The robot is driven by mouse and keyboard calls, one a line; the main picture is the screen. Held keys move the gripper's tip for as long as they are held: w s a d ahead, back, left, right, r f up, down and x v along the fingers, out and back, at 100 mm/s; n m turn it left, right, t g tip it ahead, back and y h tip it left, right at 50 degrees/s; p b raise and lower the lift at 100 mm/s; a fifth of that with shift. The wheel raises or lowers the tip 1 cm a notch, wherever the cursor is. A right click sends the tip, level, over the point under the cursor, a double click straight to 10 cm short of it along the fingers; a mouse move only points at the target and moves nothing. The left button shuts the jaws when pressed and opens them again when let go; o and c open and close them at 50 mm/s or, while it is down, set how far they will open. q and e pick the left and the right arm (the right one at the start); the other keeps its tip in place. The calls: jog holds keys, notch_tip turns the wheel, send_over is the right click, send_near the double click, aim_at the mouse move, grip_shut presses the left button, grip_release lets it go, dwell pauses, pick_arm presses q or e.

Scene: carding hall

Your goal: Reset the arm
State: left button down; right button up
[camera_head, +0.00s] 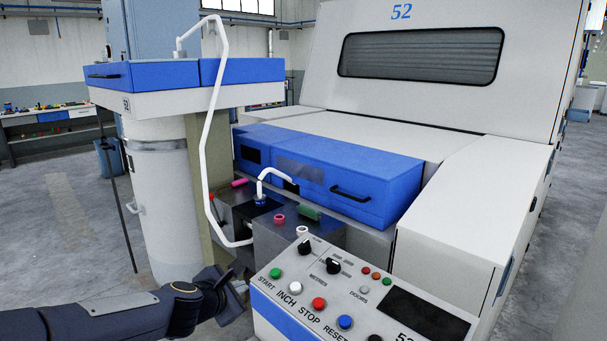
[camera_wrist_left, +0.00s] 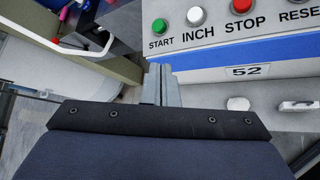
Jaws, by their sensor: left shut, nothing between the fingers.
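My left arm comes in from the lower left in the head view. Its gripper (camera_head: 241,288) is beside the left end of the control panel (camera_head: 345,300), near the green START button (camera_head: 275,273). In the left wrist view the gripper's two grey fingers (camera_wrist_left: 161,84) are together and empty, below the START button (camera_wrist_left: 159,26) and the panel's blue stripe. I cannot tell whether the fingertips touch the panel. My right gripper does not show.
The white machine numbered 52 (camera_head: 420,112) fills the right side, with a blue cover (camera_head: 370,180) on its front. A white cylinder (camera_head: 165,215) and a bent white pipe (camera_head: 205,150) stand at the left. Grey floor (camera_head: 60,240) is open on the left.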

pick_arm(q)
jog(key=s+a+r+m+g+h+p, duration=0.1)
jog(key=s+r+m, duration=0.2)
jog(key=s+m, duration=0.35)
jog(key=s+a+r+m+g+h, duration=0.1)
jog(key=s+r+m, duration=0.2)
jog(key=s+m, duration=0.35)
jog(key=s+a+f+m+g+y, duration=0.1)
jog(key=s+a+f+m+g, duration=0.1)
jog(key=s, duration=0.8)
jog(key=s+a+f+m+g+y, duration=0.1)
jog(key=s+f+m, duration=0.4)
jog(key=s, duration=0.6)
jog(key=a+m+p, duration=0.1)
jog(key=m, duration=0.1)
jog(key=shift+s+m+g, duration=0.3)
jog(key=shift+g, duration=0.1)
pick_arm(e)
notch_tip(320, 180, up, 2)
pick_arm(q)
jog(key=shift+a, duration=0.1)
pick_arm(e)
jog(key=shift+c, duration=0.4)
